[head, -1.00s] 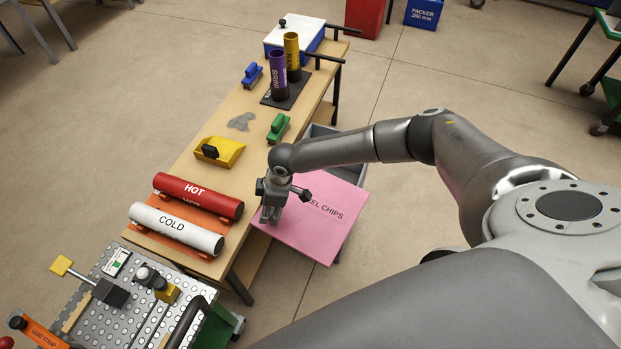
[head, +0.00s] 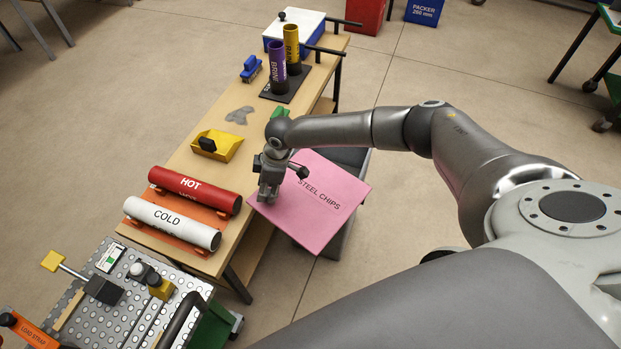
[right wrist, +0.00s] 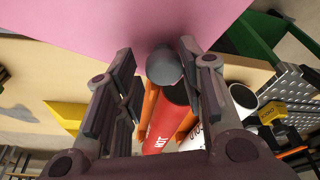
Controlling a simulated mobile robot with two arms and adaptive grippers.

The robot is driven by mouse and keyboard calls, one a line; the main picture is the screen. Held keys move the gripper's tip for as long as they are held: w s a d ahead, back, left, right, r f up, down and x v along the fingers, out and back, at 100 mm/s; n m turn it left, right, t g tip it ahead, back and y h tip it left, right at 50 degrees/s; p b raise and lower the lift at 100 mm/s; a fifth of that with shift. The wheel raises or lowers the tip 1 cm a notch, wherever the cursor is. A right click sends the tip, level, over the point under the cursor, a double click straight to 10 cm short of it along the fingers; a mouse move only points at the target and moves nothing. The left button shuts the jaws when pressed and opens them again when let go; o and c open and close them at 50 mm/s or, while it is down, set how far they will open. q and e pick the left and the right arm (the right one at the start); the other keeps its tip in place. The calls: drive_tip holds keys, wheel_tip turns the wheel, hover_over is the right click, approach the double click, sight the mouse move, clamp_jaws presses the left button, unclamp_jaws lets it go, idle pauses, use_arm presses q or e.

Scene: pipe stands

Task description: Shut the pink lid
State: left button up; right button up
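The pink lid (head: 318,215), lettered STEEL CHIPS, sits over a grey bin (head: 342,236) to the right of the bench. A dark gap shows past its far right edge; I cannot tell its exact tilt. My right gripper (head: 268,197) points down at the lid's left corner, by the bench edge. In the right wrist view the lid (right wrist: 120,30) fills the top, and a dark round knob (right wrist: 164,67) lies between my right gripper's parted fingers (right wrist: 158,60). Contact with the knob is unclear. My left gripper is out of view.
The bench holds a red HOT pipe (head: 195,190), a white COLD pipe (head: 172,222), a yellow scoop (head: 218,145), and purple (head: 278,70) and yellow (head: 291,45) upright tubes. A perforated cart (head: 120,315) stands at bottom left. Open floor (head: 440,85) lies beyond the arm.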

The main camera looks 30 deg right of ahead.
drive_tip(key=shift+w+d+f+b, duration=0.1)
drive_tip(key=shift+w+d+b, duration=0.15)
drive_tip(key=shift+w+b, duration=0.3)
drive_tip(key=shift+w+d+b, duration=0.25)
drive_tip(key=shift+w+b, duration=0.25)
drive_tip(key=shift+w, duration=0.1)
drive_tip(key=shift+w+d+f+b, duration=0.1)
drive_tip(key=shift+w+d+b, duration=0.15)
drive_tip(key=shift+w+b, duration=0.3)
drive_tip(key=shift+w+d+b, duration=0.25)
drive_tip(key=shift+w+b, duration=0.15)
drive_tip(key=shift+w, duration=0.1)
drive_tip(key=shift+w+r, duration=0.15)
drive_tip(key=shift+w+d, duration=0.1)
